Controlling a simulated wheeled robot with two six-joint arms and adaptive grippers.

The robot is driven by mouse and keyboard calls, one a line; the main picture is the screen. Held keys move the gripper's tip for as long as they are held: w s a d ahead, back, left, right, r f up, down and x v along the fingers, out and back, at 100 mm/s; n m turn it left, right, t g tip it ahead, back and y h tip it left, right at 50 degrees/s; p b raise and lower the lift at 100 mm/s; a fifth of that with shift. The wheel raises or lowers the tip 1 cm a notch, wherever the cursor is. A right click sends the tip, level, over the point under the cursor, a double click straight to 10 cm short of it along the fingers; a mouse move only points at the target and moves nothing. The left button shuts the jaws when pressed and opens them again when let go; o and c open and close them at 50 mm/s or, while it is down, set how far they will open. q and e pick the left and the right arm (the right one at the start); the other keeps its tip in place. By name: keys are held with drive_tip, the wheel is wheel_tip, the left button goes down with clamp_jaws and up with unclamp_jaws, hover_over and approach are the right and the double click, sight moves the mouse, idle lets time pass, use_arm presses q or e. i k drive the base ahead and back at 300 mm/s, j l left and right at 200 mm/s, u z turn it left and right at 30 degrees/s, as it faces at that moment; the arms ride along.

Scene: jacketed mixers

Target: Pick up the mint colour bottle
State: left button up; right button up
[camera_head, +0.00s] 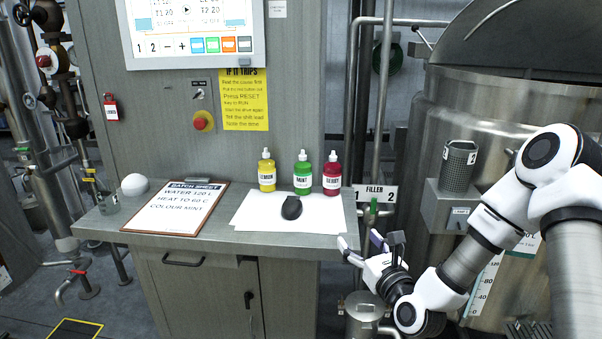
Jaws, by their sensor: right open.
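The mint bottle (303,175) is green with a white label and stands upright on the white sheet on the counter. It is between the yellow lemon bottle (267,171) on its left and the red berry bottle (332,175) on its right. My right gripper (358,243) is open and empty, off the counter's right front corner, to the right of and below the bottles in the picture. It touches no bottle that I can see. My left gripper is not in view.
A black mouse-shaped object (291,208) lies in front of the mint bottle. A clipboard (176,208) and a white dome (134,185) are to the left.

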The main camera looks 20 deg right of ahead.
sight(302, 168)
drive_tip(key=i+l, duration=0.15)
drive_tip(key=i, duration=0.7)
